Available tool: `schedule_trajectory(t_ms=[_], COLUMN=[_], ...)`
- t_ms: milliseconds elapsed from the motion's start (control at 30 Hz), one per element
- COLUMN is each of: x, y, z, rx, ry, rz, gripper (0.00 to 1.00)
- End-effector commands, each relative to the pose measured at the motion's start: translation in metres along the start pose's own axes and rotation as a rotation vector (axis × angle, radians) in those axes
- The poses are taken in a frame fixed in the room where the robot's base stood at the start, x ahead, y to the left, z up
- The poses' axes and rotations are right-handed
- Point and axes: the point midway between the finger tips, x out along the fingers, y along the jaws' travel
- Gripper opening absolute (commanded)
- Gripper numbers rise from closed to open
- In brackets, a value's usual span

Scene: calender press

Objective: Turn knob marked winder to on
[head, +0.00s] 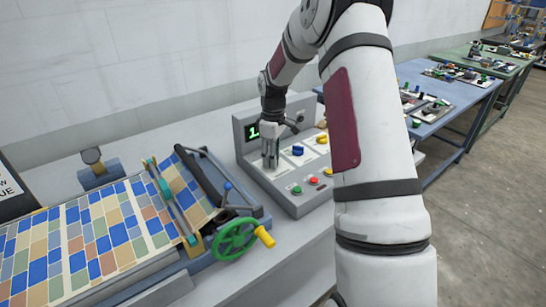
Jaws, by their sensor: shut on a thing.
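The grey control panel (296,204) stands on the bench in the middle of the head view, with a green-lit display (253,131) on its upright back. My gripper (270,163) points down at the left of the panel face and is shut on a knob there. The gripper hides that knob and any label on it, so I cannot read its mark or setting. A blue knob (298,150) and a yellow knob (321,139) sit to the right of the gripper. Green (297,190) and red (314,180) buttons lie along the panel's front.
Left of the panel is the calender press with a patterned sheet (85,240), a green handwheel (235,238) with a yellow handle, and a blue-tipped lever (227,186). My arm covers the panel's right side. A blue table (440,122) with other devices stands behind at right.

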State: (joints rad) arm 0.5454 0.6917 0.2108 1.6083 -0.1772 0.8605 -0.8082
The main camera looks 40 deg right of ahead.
Motion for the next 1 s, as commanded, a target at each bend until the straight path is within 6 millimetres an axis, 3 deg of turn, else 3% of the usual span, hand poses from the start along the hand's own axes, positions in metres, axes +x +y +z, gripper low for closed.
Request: schedule_trajectory(t_ms=[267, 300, 367, 767, 1000], x=[0.0, 0.0, 0.0, -0.006, -0.047], y=[0.0, 0.0, 0.0, 0.001, 0.001], z=[-0.001, -0.001, -0.001, -0.001, -0.001], rx=[0.001, 0.001, 0.001, 0.0, -0.001], ry=[0.002, 0.002, 0.001, 0.002, 0.003], rz=[-0.001, -0.001, -0.001, 0.002, 0.005], gripper=[0.05, 0.42, 0.54, 0.54, 0.54])
